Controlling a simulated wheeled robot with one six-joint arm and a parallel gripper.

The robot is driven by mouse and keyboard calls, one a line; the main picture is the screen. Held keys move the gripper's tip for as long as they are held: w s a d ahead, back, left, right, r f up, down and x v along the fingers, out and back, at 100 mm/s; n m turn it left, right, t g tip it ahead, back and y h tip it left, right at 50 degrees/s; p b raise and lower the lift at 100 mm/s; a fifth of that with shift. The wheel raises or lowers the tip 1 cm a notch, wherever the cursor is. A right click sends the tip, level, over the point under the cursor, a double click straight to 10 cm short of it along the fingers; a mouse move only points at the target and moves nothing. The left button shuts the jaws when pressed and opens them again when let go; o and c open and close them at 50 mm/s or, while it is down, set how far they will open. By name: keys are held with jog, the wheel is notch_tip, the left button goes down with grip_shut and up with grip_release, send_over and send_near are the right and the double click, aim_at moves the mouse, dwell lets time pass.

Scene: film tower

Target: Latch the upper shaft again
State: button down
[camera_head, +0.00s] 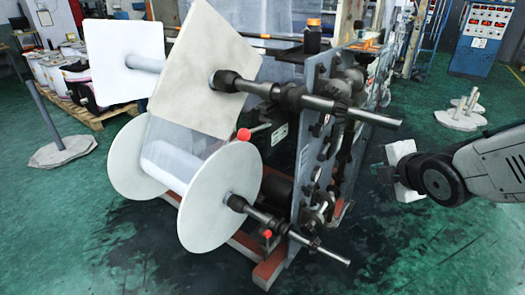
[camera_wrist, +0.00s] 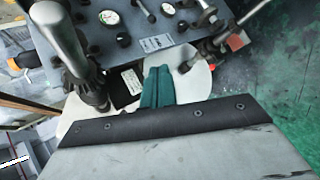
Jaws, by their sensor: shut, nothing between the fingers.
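The upper shaft (camera_head: 350,112) runs level out of the metal side plate of the stand. It carries white square plates (camera_head: 205,68) on its left part. A dark collar or bearing (camera_head: 286,95) surrounds it. A red ball knob (camera_head: 244,134) is just below this shaft, left of the side plate; whether its latch is closed cannot be told. In the wrist view a thick metal shaft (camera_wrist: 62,38) slants at the upper left, and a small red ball (camera_wrist: 185,67) shows beyond the fingertips. My gripper (camera_wrist: 158,70) has its teal fingers together, empty. In the head view it is right of the stand, apart from it.
The lower shaft (camera_head: 315,248) holds a film roll between round white discs (camera_head: 222,195), with another red knob (camera_head: 267,233) by it. Gauges (camera_wrist: 110,17) sit on the side panel. Green floor at front right is free.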

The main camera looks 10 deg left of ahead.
jog(key=s+a+f+n+g+y, duration=0.1)
jog(key=s+a+n+y, duration=0.2)
jog(key=a+n+y, duration=0.3)
jog(key=s+a+f+n+g+y, duration=0.2)
jog(key=a+n+y, duration=0.5)
jog(key=a+n, duration=0.7)
jog(key=shift+s+a+f+n+y, duration=0.2)
jog(key=shift+s+n+y, duration=0.1)
jog(key=shift+s+n, duration=0.35)
jog(key=shift+w, duration=0.1)
jog(key=w+a+r, duration=0.4)
jog(key=w+a, duration=0.1)
jog(key=a, duration=0.4)
jog(key=shift+w+a, duration=0.15)
jog(key=shift+w, duration=0.15)
jog(key=shift+a+r, duration=0.1)
jog(key=shift+r, duration=0.05)
